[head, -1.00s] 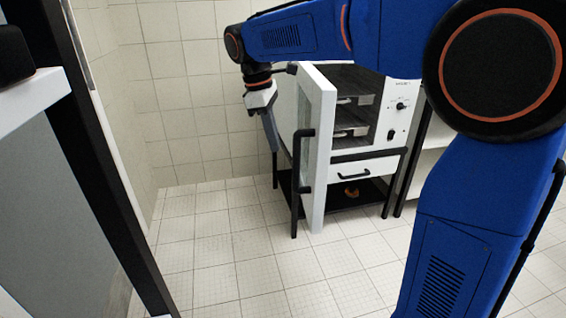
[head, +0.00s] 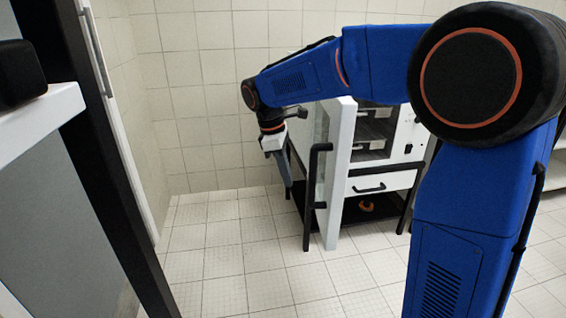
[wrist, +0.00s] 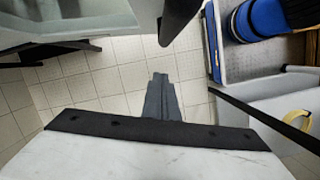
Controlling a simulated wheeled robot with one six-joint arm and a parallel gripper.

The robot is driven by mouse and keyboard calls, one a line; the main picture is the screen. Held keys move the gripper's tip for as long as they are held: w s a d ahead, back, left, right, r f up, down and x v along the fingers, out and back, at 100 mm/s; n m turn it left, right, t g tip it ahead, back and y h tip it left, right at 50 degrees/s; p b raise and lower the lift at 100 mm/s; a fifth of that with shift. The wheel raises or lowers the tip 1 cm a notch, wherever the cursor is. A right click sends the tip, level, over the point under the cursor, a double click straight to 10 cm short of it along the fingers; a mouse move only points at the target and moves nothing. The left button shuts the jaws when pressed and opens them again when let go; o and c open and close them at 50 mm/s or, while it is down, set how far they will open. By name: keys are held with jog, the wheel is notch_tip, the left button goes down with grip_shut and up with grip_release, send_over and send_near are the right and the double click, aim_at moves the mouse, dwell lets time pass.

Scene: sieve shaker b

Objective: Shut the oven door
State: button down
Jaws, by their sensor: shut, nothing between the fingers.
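The oven (head: 408,142) is a white cabinet with its inner shelves showing behind my arm. Its white door (head: 339,185) stands wide open, seen nearly edge-on, with a black upright bar handle (head: 312,190) on its left face. My gripper (head: 287,181) is shut and empty. It points down on the handle side, left of the door, with a visible gap in the picture; depth is hard to judge. In the wrist view the shut fingers (wrist: 161,98) point over the tiled floor. My blue arm hides the oven's top.
A drawer (head: 368,187) sits below the oven chamber, over a black stand holding a small orange object (head: 367,207). A dark-framed cabinet (head: 95,150) stands close at the left. Tiled floor (head: 230,250) in front is clear.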

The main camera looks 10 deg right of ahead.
jog(key=shift+s+d+f, duration=0.1)
jog(key=shift+s+d, duration=0.15)
jog(key=shift+d, duration=0.4)
jog(key=shift+s+d+f, duration=0.1)
jog(key=shift+s+d, duration=0.1)
jog(key=shift+d, duration=0.45)
jog(key=shift+s+d, duration=0.25)
jog(key=shift+d, duration=0.4)
